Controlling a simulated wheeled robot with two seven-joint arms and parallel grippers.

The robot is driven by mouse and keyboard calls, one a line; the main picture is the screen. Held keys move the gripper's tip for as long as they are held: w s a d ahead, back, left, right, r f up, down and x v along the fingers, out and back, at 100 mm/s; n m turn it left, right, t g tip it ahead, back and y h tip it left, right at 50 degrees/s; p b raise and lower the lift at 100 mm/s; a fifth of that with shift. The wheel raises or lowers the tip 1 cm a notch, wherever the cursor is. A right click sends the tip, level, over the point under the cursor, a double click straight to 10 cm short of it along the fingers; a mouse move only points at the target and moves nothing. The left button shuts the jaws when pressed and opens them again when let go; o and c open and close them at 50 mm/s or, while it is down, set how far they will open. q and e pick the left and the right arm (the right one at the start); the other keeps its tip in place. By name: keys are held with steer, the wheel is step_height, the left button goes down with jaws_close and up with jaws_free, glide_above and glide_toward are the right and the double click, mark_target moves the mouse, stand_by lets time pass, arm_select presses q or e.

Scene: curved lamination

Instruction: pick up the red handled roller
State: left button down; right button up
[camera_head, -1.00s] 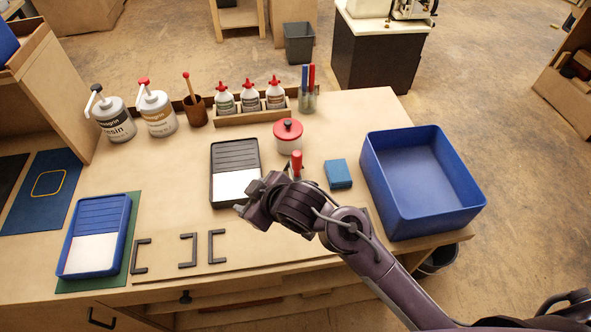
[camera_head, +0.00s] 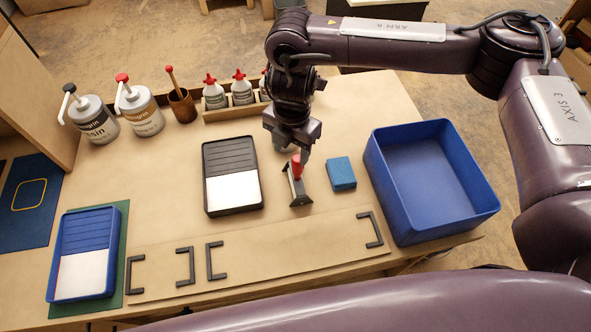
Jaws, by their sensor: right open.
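The red handled roller (camera_head: 297,167) stands on the bench just right of the black paint tray. Its red handle points up, and a dark frame with a pale side is below it. My right gripper (camera_head: 294,152) points down from above, with its open fingers at the top of the red handle. The fingers partly hide the handle's upper end, and I cannot tell whether they touch it. My left gripper is not in view.
A black tray (camera_head: 233,204) is left of the roller, and a blue block (camera_head: 341,174) is right of it. A big blue bin (camera_head: 445,236) stands further right. Black brackets (camera_head: 217,260) lie on a board in front. Pump bottles (camera_head: 92,119) stand at the back left.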

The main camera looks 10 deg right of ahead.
mark_target(297, 158)
steer(key=shift+w+d, duration=0.1)
steer(key=shift+d, duration=0.4)
step_height(297, 158, down, 2)
steer(key=shift+d+f+p, duration=0.1)
steer(key=shift+p, duration=0.8)
steer(key=f+p, duration=0.1)
steer(key=f, duration=0.1)
steer(key=f+p, duration=0.1)
steer(key=shift+d+f, duration=0.2)
steer(key=shift+f, duration=0.8)
jaws_close()
